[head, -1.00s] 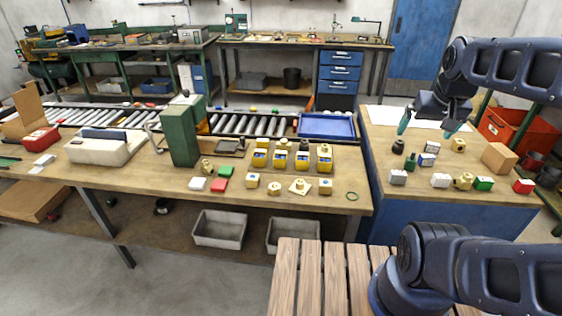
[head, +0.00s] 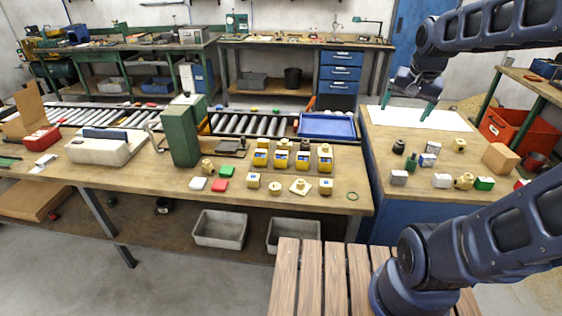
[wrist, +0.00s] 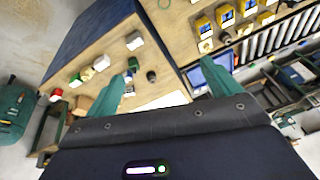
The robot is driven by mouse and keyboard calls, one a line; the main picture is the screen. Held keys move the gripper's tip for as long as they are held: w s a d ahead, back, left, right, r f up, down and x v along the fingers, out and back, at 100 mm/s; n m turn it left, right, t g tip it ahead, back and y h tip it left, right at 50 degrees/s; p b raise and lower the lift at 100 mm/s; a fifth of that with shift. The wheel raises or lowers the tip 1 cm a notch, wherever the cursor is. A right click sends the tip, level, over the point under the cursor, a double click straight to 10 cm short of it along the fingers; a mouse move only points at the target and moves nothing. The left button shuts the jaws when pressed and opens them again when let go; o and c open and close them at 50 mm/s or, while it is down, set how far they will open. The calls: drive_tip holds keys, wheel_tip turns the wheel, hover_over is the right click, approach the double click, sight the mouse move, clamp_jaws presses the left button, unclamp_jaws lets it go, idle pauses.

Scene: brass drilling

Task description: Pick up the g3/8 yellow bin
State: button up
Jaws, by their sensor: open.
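Several small yellow bins with blue-and-white labels stand in a row on the wooden bench: a left one (head: 261,157), a second (head: 281,158), a third (head: 303,160) and a right one (head: 325,162). The label print is too small to read, so I cannot tell which is g3/8. The bins also show at the top of the wrist view, among them one yellow bin (wrist: 204,27). My gripper (head: 408,106) is open and empty, above the right-hand table and well to the right of the bins. Its teal fingers (wrist: 170,66) stand apart in the wrist view.
Brass parts (head: 299,186) and small blocks lie in front of the bins. A green upright box (head: 181,136) stands left of them. A blue tray (head: 327,126) and a roller conveyor lie behind. The right-hand table (head: 385,140) carries several small parts and a wooden block (head: 500,158).

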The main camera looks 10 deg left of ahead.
drive_tip(key=w+a+f+m+g, duration=0.1)
drive_tip(key=w+a+f+m, duration=0.25)
drive_tip(key=w+a, duration=0.65)
drive_tip(key=m+g, duration=0.3)
drive_tip(key=m, duration=0.8)
hover_over(281, 157)
drive_tip(key=s, duration=0.3)
wheel_tip(281, 157, down, 26)
drive_tip(key=f, duration=0.4)
drive_tip(key=shift+w+d+f, duration=0.15)
drive_tip(key=shift+d+f, duration=0.15)
drive_tip(key=shift+f, duration=0.05)
drive_tip(key=shift+s+a+f, duration=0.1)
drive_tip(key=shift+s+f, duration=0.05)
drive_tip(key=shift+f, duration=1.2)
drive_tip(key=shift+s+a+f, duration=0.1)
drive_tip(key=shift+f, duration=1.2)
drive_tip(key=c, duration=1.1)
drive_tip(key=shift+r, duration=0.1)
